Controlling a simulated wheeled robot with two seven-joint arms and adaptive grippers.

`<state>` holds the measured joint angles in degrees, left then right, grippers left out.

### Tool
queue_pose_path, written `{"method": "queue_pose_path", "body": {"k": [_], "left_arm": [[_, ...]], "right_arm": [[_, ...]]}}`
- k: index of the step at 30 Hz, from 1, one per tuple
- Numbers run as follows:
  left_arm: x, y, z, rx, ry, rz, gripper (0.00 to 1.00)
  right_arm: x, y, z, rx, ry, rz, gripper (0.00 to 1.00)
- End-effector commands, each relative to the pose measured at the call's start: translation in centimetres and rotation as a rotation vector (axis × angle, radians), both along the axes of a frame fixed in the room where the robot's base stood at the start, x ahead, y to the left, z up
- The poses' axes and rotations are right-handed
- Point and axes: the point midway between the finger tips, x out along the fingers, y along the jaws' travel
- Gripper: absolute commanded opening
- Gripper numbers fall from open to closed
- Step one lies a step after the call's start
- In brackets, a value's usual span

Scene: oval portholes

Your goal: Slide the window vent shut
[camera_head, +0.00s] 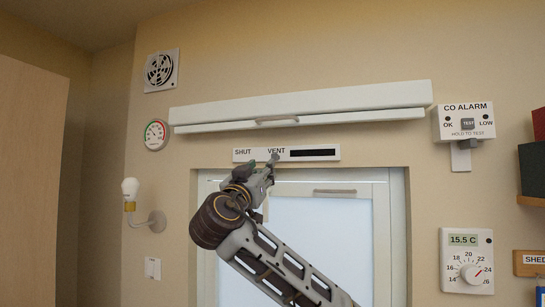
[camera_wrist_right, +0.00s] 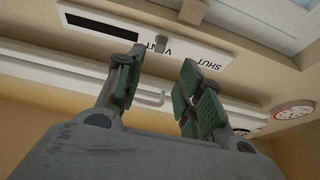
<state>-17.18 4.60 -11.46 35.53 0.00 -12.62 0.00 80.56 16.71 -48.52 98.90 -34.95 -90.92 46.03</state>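The window vent (camera_head: 326,146) is a white strip on the wall above the window, marked SHUT at left and VENT in the middle, with a dark slot (camera_head: 313,153) showing at right. It also shows upside down in the right wrist view (camera_wrist_right: 85,14). A small grey knob (camera_wrist_right: 160,43) stands on the strip by the word VENT. My right gripper (camera_head: 263,163) is at the strip's lower edge, below and between the two words. In the wrist view its green-padded fingers (camera_wrist_right: 162,70) are apart and empty, with the knob beyond the gap. My left gripper is out of view.
A white blind cassette (camera_head: 300,104) with a handle sits above the vent. The window (camera_head: 320,235) with its own handle lies below. A dial gauge (camera_head: 155,134), a lamp (camera_head: 131,190), a CO alarm (camera_head: 464,121) and a thermostat (camera_head: 467,260) are off to the sides.

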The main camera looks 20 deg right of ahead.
Motion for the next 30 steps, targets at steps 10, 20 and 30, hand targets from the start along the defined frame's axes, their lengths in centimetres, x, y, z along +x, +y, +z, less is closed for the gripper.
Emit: {"method": "queue_pose_path", "body": {"k": [10, 20, 30], "left_arm": [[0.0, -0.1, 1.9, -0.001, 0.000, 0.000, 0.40], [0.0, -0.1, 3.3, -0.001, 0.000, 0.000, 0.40], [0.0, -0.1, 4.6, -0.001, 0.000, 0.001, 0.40]], "right_arm": [[3.0, -2.1, 1.8, -0.001, 0.000, -0.003, 0.38], [5.7, -3.9, 3.2, -0.001, 0.001, -0.003, 0.38], [8.0, -5.4, 4.2, 0.000, -0.001, -0.001, 0.38]]}}
